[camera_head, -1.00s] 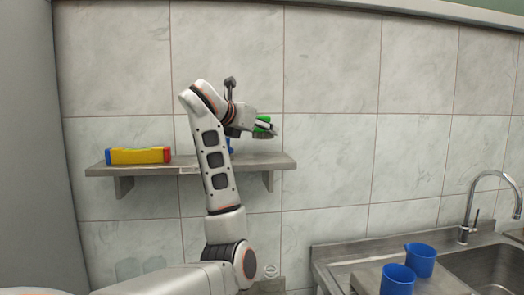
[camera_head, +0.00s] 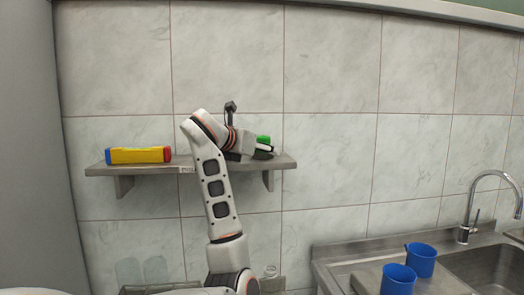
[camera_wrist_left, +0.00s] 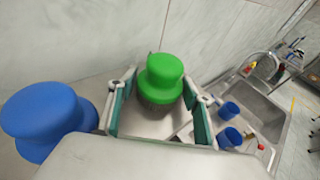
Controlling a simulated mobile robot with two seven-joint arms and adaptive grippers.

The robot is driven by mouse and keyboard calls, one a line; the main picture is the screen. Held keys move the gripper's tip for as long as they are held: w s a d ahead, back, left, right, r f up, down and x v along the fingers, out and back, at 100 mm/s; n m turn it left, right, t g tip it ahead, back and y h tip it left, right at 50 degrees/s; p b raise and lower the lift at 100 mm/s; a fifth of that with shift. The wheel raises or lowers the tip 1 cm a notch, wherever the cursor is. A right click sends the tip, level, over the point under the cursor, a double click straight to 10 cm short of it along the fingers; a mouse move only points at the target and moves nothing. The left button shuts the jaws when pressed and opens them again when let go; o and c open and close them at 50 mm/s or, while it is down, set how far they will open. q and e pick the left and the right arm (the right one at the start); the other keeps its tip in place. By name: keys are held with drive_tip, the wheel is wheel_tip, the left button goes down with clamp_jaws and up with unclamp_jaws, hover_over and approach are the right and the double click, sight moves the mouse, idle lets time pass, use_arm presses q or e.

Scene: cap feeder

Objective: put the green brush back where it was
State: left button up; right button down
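The green brush (camera_head: 264,139) stands upright at the right end of the wall shelf (camera_head: 100,171). In the left wrist view the green brush (camera_wrist_left: 163,75) shows its round knob, with a darker base partly visible below. My left gripper (camera_head: 263,150) is low over the shelf at the brush. In the wrist view the fingers of my left gripper (camera_wrist_left: 160,108) are spread on both sides of the brush, with a visible gap at the left finger. A blue brush-like knob (camera_wrist_left: 45,120) stands left of the gripper; my arm hides it in the head view. My right gripper is not in view.
A yellow, red and blue block (camera_head: 139,155) lies on the left part of the shelf. Two blue cups (camera_head: 420,259) stand by the sink (camera_head: 480,268) and tap at the lower right. The tiled wall is close behind the shelf. The wall right of the shelf is clear.

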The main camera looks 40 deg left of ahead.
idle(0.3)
use_arm(q)
drive_tip(key=shift+r, duration=0.15)
drive_tip(key=shift+s+r, duration=0.15)
drive_tip(key=shift+s, duration=0.1)
drive_tip(key=shift+v, duration=5.75)
drive_tip(key=shift+d, duration=0.1)
